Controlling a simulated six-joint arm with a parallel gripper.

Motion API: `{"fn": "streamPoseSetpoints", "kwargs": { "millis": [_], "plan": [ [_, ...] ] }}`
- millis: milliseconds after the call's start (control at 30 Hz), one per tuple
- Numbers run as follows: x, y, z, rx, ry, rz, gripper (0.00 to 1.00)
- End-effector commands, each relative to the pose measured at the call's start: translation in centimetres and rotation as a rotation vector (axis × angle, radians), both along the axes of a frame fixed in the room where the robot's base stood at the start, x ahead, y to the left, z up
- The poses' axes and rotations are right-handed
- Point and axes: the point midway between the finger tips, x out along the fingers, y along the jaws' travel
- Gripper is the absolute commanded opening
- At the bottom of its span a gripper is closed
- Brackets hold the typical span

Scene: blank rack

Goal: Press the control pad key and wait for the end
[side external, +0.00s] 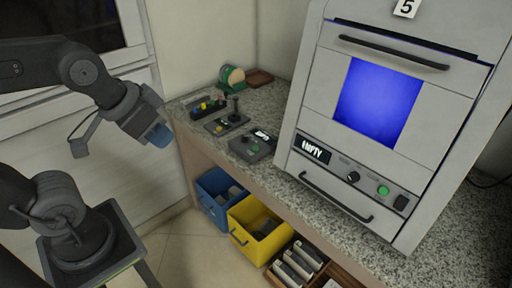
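My gripper (154,132) hangs in the air left of the counter, with a blue piece (160,138) at its end. I cannot tell whether that piece is part of the gripper or something held, and the fingers do not show clearly. A grey control pad (248,150) with a small lit display and a round key lies on the counter, left of the large machine. My gripper is well apart from it. The machine (445,98) has a blue-lit window, a display reading "EMPTY" (313,148), a dark knob (353,177) and a green button (383,190).
A joystick box (215,128) and a panel with coloured knobs (196,113) lie behind the pad. A green-and-tan round object (231,76) and a brown tray (260,77) are further back. Blue (207,199) and yellow (240,236) bins sit below the counter.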

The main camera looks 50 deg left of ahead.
Motion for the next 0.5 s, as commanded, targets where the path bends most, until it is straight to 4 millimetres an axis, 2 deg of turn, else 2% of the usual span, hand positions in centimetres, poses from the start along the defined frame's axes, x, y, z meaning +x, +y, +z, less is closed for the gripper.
{"fn": "streamPoseSetpoints", "kwargs": {
  "millis": [100,500],
  "plan": [
    [0.00,0.00,0.00,0.000,0.000,0.000,0.00],
    [0.00,0.00,0.00,0.000,0.000,0.000,0.00]
  ]
}}
